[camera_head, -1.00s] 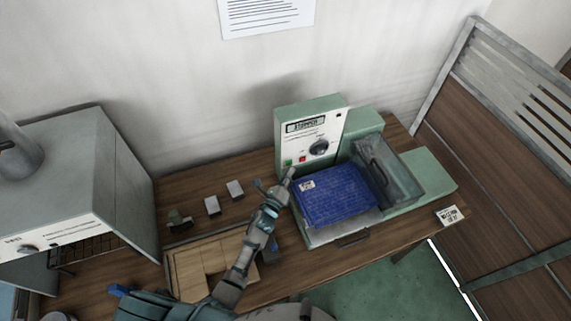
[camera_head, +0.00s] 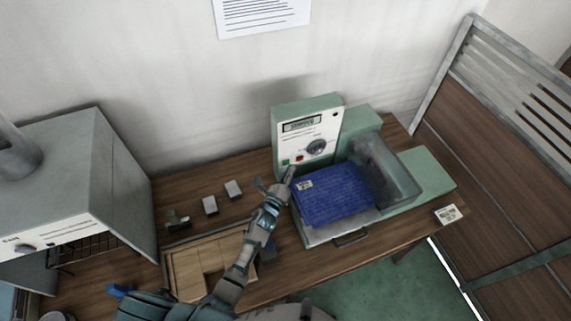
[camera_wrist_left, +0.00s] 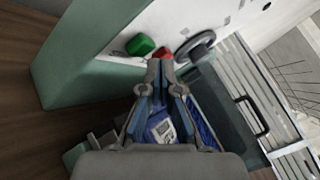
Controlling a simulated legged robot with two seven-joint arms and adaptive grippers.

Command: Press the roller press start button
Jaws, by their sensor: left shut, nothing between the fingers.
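The roller press (camera_head: 308,113) is a green machine with a white front panel, a display, a dark knob (camera_head: 317,147), a green button (camera_head: 286,162) and a red button (camera_head: 299,158). In the left wrist view the green button (camera_wrist_left: 140,45) and the red button (camera_wrist_left: 163,53) show on the panel. My left gripper (camera_head: 290,172) is shut and empty, with its fingertips close below the buttons. In the left wrist view the gripper (camera_wrist_left: 160,66) points at the panel, its tips just under the red button. Whether it touches is unclear. My right gripper is out of view.
A blue panel (camera_head: 335,196) lies on the press bed beside a clear dark cover (camera_head: 386,172). A wooden tray (camera_head: 185,277), several small grey blocks (camera_head: 210,205) and a grey oven-like box (camera_head: 60,180) are to the left.

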